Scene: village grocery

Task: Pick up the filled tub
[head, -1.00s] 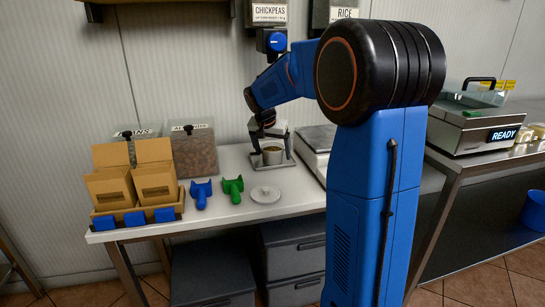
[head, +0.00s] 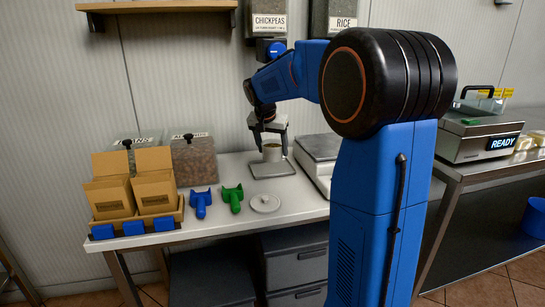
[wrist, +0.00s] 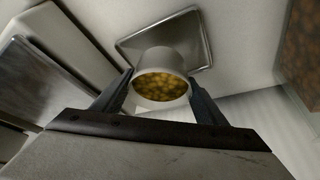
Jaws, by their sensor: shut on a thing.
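The filled tub (head: 271,152) is a small pale round tub, open at the top. In the wrist view the tub (wrist: 158,106) is full of yellow-brown pieces that look like chickpeas. My gripper (head: 271,146) has one finger on each side of the tub and is shut on it. The tub is upright or nearly so, and it appears to be just above the square metal tray (head: 285,172). In the wrist view the tray (wrist: 202,62) lies beyond the tub with its surface mostly bare.
A weighing scale (head: 318,150) stands right of the tray. A round lid (head: 264,203), a green scoop (head: 232,197) and a blue scoop (head: 201,202) lie at the front left. Clear bins and a box of brown bags (head: 157,187) stand further left. The chickpeas dispenser (head: 269,22) hangs above.

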